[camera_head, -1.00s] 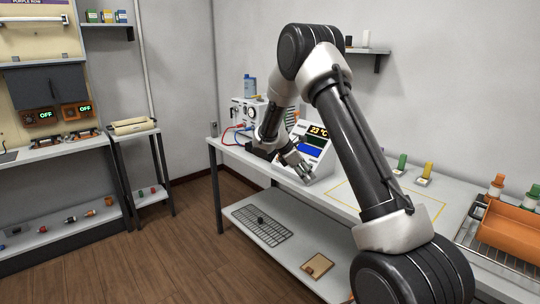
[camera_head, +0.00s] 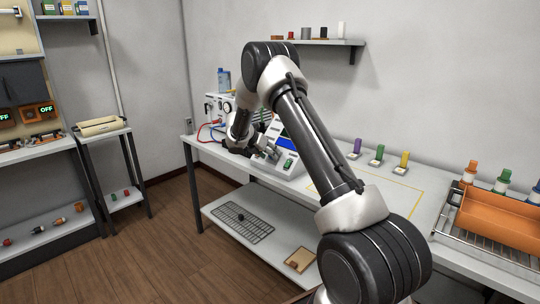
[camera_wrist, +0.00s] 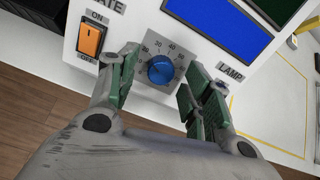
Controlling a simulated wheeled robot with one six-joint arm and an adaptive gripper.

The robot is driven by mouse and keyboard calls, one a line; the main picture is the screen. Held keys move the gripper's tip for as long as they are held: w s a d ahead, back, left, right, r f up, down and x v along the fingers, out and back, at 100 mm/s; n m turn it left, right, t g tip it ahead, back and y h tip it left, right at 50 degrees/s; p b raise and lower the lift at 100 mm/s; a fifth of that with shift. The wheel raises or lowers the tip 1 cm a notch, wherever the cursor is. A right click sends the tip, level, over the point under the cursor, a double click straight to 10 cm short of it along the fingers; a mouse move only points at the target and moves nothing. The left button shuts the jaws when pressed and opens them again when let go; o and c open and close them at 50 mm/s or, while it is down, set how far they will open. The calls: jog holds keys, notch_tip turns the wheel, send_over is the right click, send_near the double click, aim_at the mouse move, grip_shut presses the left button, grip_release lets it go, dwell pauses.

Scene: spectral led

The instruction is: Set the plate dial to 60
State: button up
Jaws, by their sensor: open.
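The blue plate dial (camera_wrist: 161,70) is a round knob on a grey scale plate in the wrist view. The numbers 30 and 40 show above it; where its mark points is too small to tell. My gripper (camera_wrist: 160,76) is open, with one green-padded finger left of the dial and one right of it, apart from the knob. The orange plate switch (camera_wrist: 90,40), marked ON and OFF, is just left of the left finger. In the head view my gripper (camera_head: 264,152) is at the front of the white instrument (camera_head: 294,168), and the dial is hidden.
A blue screen (camera_wrist: 218,24) lies above the dial, and a LAMP label (camera_wrist: 231,71) is beside the right finger. A yellow-outlined area (camera_head: 405,188) on the bench is clear. Purple, green and yellow pieces (camera_head: 380,153) stand behind it. An orange tray (camera_head: 497,215) is at right.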

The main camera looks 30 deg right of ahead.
jog(key=shift+w+d+f, duration=0.15)
jog(key=shift+d+f, duration=0.3)
jog(key=c, duration=1)
jog(key=shift+c, duration=0.2)
